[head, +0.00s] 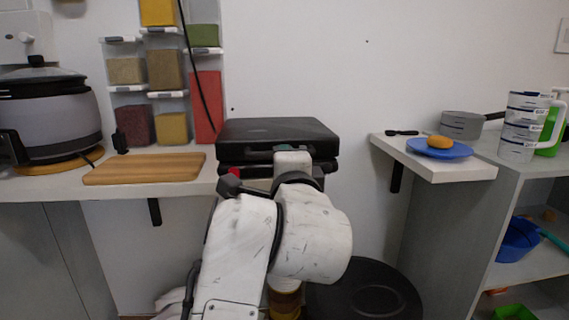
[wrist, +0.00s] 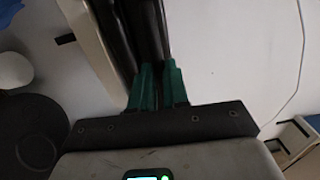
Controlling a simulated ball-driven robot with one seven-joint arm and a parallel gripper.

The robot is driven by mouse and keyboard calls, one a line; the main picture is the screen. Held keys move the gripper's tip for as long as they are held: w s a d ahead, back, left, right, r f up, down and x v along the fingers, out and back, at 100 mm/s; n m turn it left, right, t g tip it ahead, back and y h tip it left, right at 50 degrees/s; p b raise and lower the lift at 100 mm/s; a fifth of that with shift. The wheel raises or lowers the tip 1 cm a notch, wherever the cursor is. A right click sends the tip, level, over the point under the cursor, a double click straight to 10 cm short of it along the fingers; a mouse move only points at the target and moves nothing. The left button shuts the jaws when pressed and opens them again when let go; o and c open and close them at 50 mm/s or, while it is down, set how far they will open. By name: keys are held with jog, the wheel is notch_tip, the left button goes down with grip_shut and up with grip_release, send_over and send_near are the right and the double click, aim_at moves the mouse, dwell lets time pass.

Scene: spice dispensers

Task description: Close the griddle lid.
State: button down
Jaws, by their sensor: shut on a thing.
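The black griddle (head: 255,132) sits on the counter at the middle of the head view. Its lid lies low and nearly level over the base, with a dark gap along the front; I cannot tell whether it is fully down. My gripper reaches the griddle's front edge, its fingers mostly hidden by my wrist in the head view. In the wrist view my gripper (wrist: 158,85) has teal fingers on either side of a dark bar at the front of the griddle (wrist: 148,30), shut on the lid's front edge.
To the right, past a gap, a side counter holds a blue plate (head: 460,152) and measuring cups (head: 520,125). A round black bin (head: 370,290) stands below.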

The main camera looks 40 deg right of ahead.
jog(key=shift+d+f+b, duration=0.15)
jog(key=shift+f+b, duration=0.35)
jog(key=shift+f, duration=0.35)
jog(key=c, duration=1.1)
grip_release()
jog(key=shift+r, duration=0.1)
jog(key=shift+s, duration=0.1)
jog(key=v, duration=1)
jog(key=shift+s+a, duration=0.3)
jog(key=shift+a, duration=0.05)
